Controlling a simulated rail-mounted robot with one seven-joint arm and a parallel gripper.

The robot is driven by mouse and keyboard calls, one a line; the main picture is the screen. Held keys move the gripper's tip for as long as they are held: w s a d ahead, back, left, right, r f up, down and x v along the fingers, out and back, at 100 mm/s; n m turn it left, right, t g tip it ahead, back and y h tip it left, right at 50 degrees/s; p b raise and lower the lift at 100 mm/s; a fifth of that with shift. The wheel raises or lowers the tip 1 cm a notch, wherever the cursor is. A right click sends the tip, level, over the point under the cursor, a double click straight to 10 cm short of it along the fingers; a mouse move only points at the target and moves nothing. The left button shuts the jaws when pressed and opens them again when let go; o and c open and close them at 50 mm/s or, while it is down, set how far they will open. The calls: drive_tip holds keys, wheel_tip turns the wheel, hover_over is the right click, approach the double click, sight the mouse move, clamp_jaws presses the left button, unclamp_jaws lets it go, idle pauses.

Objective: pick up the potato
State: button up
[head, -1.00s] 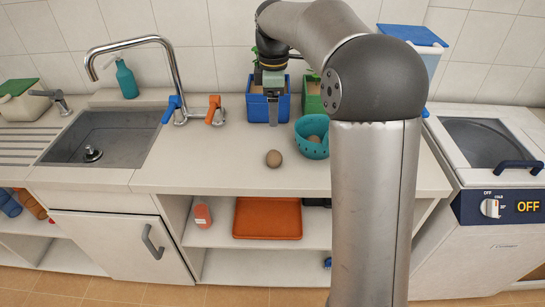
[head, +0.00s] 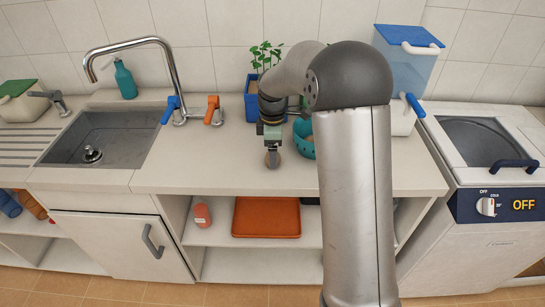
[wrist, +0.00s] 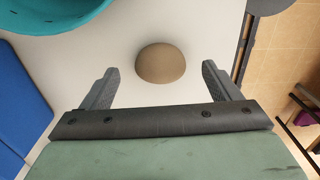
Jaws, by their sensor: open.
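The potato (wrist: 160,63) is a brown rounded lump on the white counter. In the wrist view it sits between the tips of my gripper (wrist: 159,70), with a gap to each finger. The fingers are spread and hold nothing. In the head view my gripper (head: 272,154) points down over the potato's spot near the counter's front, and hides most of it.
A teal bowl (head: 303,140) stands close to the right of my gripper, partly hidden by my arm. A blue planter (head: 253,105) is behind. The sink (head: 110,140) is at left. The counter (head: 220,170) left of my gripper is clear.

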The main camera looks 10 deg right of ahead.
wheel_tip(320, 180, down, 2)
drive_tip(key=c, duration=1.1)
drive_tip(key=shift+r, duration=0.1)
